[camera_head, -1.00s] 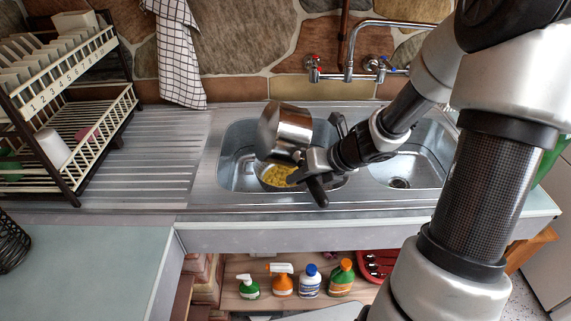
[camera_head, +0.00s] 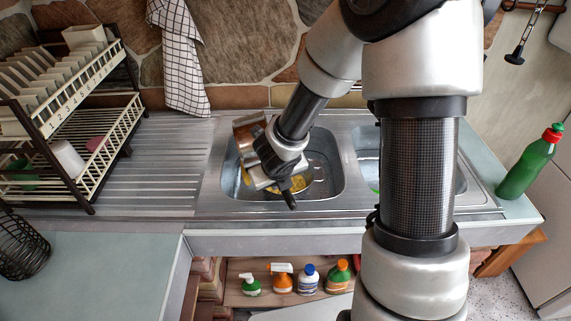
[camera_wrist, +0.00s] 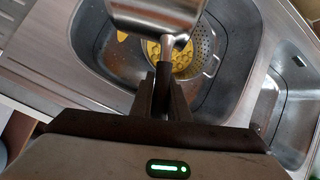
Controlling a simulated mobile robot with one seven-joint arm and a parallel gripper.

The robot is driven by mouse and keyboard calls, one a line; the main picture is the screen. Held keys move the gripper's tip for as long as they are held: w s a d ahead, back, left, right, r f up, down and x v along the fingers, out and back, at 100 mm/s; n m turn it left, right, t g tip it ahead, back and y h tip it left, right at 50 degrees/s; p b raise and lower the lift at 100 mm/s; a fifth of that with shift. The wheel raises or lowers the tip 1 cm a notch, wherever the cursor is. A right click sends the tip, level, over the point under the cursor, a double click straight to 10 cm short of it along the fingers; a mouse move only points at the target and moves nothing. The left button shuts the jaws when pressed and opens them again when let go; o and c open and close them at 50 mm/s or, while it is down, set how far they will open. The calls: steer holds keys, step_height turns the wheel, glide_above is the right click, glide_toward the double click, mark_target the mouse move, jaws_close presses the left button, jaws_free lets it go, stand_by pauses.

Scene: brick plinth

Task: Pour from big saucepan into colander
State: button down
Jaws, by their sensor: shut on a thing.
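The big saucepan (camera_head: 245,128) is steel and strongly tilted, held above the left sink basin; my arm covers part of it. My gripper (camera_wrist: 163,88) is shut on the saucepan's handle (camera_wrist: 166,55); in the head view it shows over the basin (camera_head: 268,172). The saucepan's body (camera_wrist: 155,14) fills the top of the wrist view. The colander (camera_wrist: 205,43) sits in the left basin beneath it and holds yellow pieces (camera_wrist: 181,62). It also shows partly behind my gripper in the head view (camera_head: 308,180). A yellow piece (camera_wrist: 121,35) shows left of the colander.
The dish rack (camera_head: 60,120) stands left on the ridged drainboard (camera_head: 170,160). A checked towel (camera_head: 180,60) hangs on the wall. A green bottle (camera_head: 525,165) stands at the right counter end. The right basin (camera_wrist: 289,90) is beside the left one.

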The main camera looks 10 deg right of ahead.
steer(key=a+r+n+h+p, duration=0.1)
steer(key=a+h+p, duration=0.1)
steer(key=a+h, duration=0.1)
steer(key=a+r+n+t+h+p, duration=0.1)
steer(key=a+r+h+p, duration=0.1)
steer(key=h, duration=0.3)
steer(key=s+a+r+n+h+p, duration=0.1)
steer(key=a+h+p, duration=0.1)
steer(key=a+h, duration=0.2)
steer(key=shift+a+r+n+t+h, duration=0.15)
steer(key=shift+a+n+t+h, duration=0.2)
steer(key=shift+a, duration=0.25)
steer(key=shift+w+a+r+n+h+b, duration=0.1)
steer(key=shift+a+r+n+h+b, duration=0.25)
steer(key=shift+a+h+b, duration=0.15)
steer(key=shift+a+r+t, duration=0.25)
steer(key=shift+r, duration=0.05)
steer(key=shift+d, duration=0.1)
